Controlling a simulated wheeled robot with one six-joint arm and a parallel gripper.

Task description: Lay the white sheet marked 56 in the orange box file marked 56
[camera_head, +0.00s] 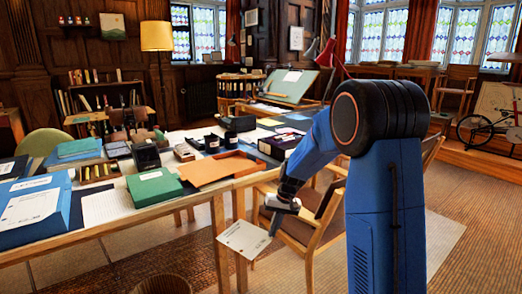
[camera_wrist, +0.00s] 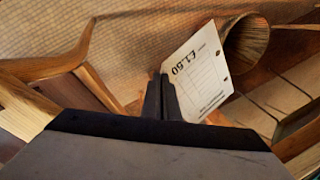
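My gripper (camera_head: 283,203) is in front of the long table, near a wooden chair. It is shut on the edge of a white sheet (camera_head: 244,239), which hangs out past the fingers at a tilt below table height. In the wrist view the fingers (camera_wrist: 162,98) pinch the sheet (camera_wrist: 203,78). It has a printed grid and a large upside-down marking that looks like £1.50; I cannot read 56 on it. A flat orange box or tray (camera_head: 215,170) lies on the table, up and left of my gripper. No number is readable on it.
The table (camera_head: 110,208) also holds a green box (camera_head: 154,186), blue boxes (camera_head: 32,208), and several dark small items. A wooden chair (camera_head: 310,228) stands close beside my gripper. A round basket (camera_head: 161,285) is on the floor; it also shows in the wrist view (camera_wrist: 248,45).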

